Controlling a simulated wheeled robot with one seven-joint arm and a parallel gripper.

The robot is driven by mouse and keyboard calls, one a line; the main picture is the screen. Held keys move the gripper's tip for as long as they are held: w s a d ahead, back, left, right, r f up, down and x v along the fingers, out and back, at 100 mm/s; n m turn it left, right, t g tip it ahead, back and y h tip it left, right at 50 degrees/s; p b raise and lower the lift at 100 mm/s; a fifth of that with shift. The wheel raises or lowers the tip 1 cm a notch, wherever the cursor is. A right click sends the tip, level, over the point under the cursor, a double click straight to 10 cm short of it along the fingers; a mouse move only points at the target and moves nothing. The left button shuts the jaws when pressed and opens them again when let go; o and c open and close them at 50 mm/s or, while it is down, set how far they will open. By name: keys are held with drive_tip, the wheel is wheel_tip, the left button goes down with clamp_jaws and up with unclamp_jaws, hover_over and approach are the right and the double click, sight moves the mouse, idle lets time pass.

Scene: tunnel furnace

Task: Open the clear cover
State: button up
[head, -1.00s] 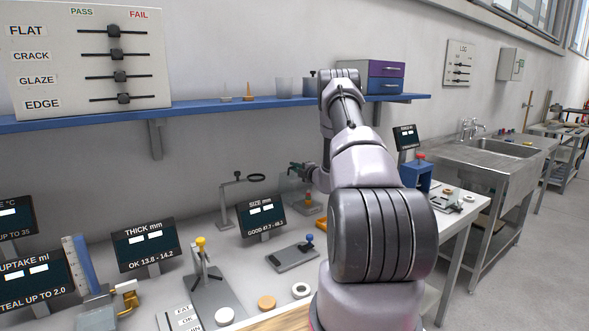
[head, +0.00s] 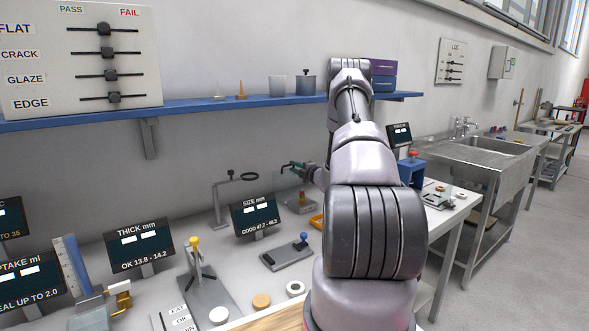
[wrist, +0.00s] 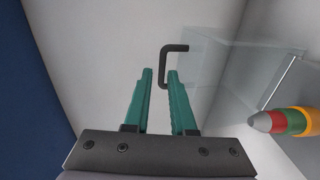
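The clear cover (wrist: 235,65) is a see-through box in the wrist view, with a black bracket handle (wrist: 176,47) on its left side. My gripper (wrist: 160,72) has two green fingers, apart and pointing at the handle. The handle's upright bar appears between the fingertips, with a gap showing on both sides. I cannot tell how deep it sits between them. In the head view my gripper (head: 288,166) is over the back of the bench, by the faint cover (head: 285,188). My arm hides part of that area.
A striped, grey-tipped cone (wrist: 285,121) is by the cover in the wrist view. A lens stand (head: 217,200) and the size display (head: 255,214) are left of my gripper. The blue shelf (head: 210,109) runs along the wall above. A blue press (head: 411,172) stands right of my arm.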

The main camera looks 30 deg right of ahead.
drive_tip(key=s+d, duration=0.1)
drive_tip(key=s, duration=0.9)
drive_tip(key=shift+s+d+r, duration=0.2)
drive_tip(key=shift+s+d, duration=0.05)
drive_tip(key=shift+s, duration=0.05)
